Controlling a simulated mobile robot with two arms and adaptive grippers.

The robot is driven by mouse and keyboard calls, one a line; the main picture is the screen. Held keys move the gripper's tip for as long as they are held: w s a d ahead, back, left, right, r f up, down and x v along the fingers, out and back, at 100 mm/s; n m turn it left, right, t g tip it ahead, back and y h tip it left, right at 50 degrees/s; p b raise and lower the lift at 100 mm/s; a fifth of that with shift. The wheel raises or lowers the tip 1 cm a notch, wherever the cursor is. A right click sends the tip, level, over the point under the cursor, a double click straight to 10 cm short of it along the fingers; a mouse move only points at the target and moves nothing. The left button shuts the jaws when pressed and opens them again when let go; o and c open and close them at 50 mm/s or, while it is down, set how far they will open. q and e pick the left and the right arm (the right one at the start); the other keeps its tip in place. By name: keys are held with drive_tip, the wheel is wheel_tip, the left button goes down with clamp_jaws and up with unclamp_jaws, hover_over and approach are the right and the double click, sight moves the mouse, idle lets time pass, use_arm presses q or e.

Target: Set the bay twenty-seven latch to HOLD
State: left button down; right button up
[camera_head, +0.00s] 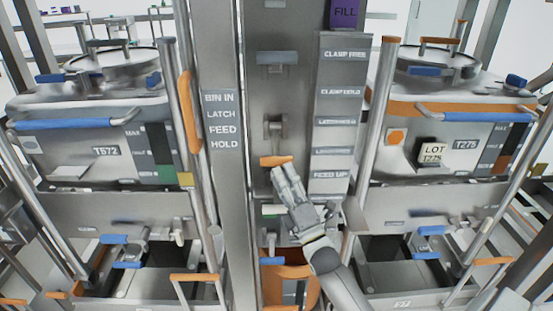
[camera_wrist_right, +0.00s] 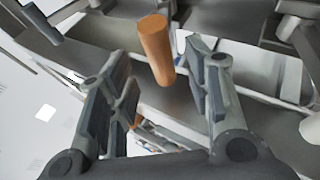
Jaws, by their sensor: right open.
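A grey column in the head view carries a label strip (camera_head: 222,122) reading BIN IN, LATCH, FEED, HOLD. A second strip (camera_head: 343,90) to its right reads CLAMP FREE and CLAMP HOLD, with FEED UP at the bottom. Between them is a short lever with an orange grip (camera_head: 277,161). My right gripper (camera_head: 284,172) is open just below this grip. In the right wrist view an orange cylindrical grip (camera_wrist_right: 157,50) shows between the spread fingers, with gaps on both sides. No bay number is readable. My left gripper is out of view.
Bin T572 (camera_head: 75,140) stands left of the column and bin T275 (camera_head: 440,140) right of it, both with blue handles. A tall orange handle (camera_head: 189,112) is on the column's left side. A purple FILL sign (camera_head: 344,13) is above. Slanted metal posts flank the column.

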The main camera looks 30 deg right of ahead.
sight(277, 162)
drive_tip(key=x, duration=0.5)
drive_tip(key=shift+w+p, duration=0.1)
drive_tip(key=shift+p, duration=0.3)
clamp_jaws()
